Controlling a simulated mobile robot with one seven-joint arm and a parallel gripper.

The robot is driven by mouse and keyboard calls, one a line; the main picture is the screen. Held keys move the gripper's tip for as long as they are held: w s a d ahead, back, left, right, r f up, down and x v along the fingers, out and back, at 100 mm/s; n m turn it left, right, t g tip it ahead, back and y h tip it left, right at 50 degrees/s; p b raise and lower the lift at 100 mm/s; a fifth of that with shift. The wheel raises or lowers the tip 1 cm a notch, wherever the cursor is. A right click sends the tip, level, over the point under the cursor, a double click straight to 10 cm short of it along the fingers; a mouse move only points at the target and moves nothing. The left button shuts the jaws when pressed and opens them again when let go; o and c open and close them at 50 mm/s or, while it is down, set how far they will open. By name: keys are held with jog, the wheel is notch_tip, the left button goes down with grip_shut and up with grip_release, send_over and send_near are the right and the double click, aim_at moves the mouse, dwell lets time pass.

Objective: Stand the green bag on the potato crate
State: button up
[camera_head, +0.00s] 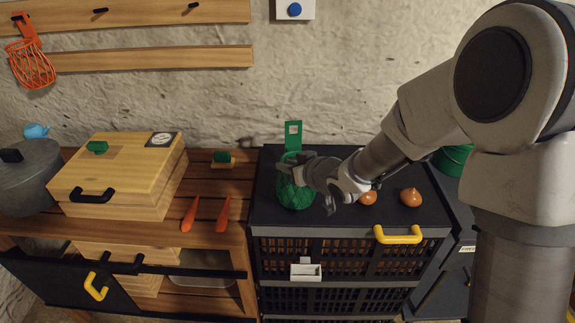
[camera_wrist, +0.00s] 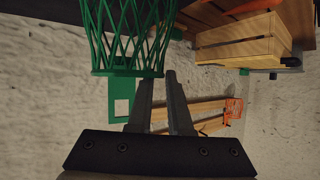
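The green net bag (camera_head: 294,198) stands upright on the dark top of a slatted crate stack (camera_head: 265,215), with a flat green tag (camera_head: 293,132) sticking up behind it. I cannot read whether this stack is the potato crate. My gripper (camera_head: 288,168) is at the bag's upper part and hides some of it. In the wrist view, the net (camera_wrist: 125,35) fills the upper middle, beside and beyond the fingertips. My gripper's fingers (camera_wrist: 161,76) are apart with a narrow gap, and the wall shows between them. I cannot tell whether a fingertip touches the bag's rim.
Two brown onion-like items (camera_head: 410,197) lie right of the bag on the same top. A yellow handle (camera_head: 398,235) is at its front edge. To the left, a wooden bench holds two orange carrots (camera_head: 222,214), a wooden box (camera_head: 118,175) and a grey pot (camera_head: 28,190).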

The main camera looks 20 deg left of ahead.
jog(key=shift+o, duration=1.3)
jog(key=p+v, duration=0.4)
jog(key=v, duration=1.3)
jog(key=shift+d, duration=0.25)
